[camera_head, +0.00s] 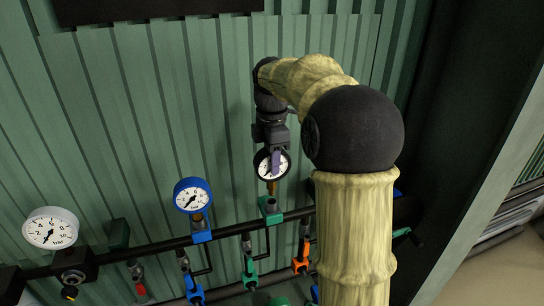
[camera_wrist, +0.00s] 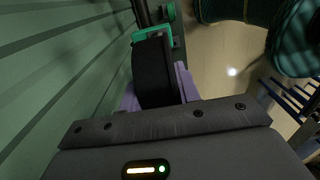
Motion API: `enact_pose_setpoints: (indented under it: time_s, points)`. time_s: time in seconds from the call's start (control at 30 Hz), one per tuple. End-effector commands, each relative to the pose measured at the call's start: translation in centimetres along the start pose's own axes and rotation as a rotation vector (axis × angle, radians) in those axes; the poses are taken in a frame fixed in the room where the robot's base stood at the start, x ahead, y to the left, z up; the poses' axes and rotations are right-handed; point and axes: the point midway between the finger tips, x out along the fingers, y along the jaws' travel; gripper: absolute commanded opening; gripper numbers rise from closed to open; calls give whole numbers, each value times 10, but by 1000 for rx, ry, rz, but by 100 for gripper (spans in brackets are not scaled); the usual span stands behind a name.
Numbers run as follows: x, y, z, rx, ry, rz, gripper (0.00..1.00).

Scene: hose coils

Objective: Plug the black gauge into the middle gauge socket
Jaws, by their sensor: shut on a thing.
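The black gauge (camera_head: 263,166) has a white dial and a brass stem pointing down in the head view. My gripper (camera_head: 275,161) is shut on it, with a purple finger across the dial. The stem's tip is just above or at the green socket (camera_head: 270,208) on the dark pipe; I cannot tell whether it has entered. In the wrist view the gauge's black side (camera_wrist: 153,72) is between the purple fingers of my gripper (camera_wrist: 158,92), with the green socket (camera_wrist: 150,33) just beyond. The dial is hidden there.
A blue gauge (camera_head: 192,195) stands on a blue socket (camera_head: 201,236) left of the green one. A white gauge (camera_head: 50,228) is at far left. Coloured valves hang below the dark pipe (camera_head: 150,247). A green ribbed wall (camera_head: 130,110) is close behind; my arm hides the pipe's right part.

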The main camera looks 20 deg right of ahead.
Motion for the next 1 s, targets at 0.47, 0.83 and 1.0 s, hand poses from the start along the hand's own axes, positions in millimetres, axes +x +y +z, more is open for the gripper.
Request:
enact_pose_setpoints:
  time_s: [0.47, 0.83, 1.0]
  points:
    - [10, 0, 0, 0, 0, 0, 5]
    - [10, 0, 0, 0, 0, 1, 5]
    - [10, 0, 0, 0, 0, 1, 5]
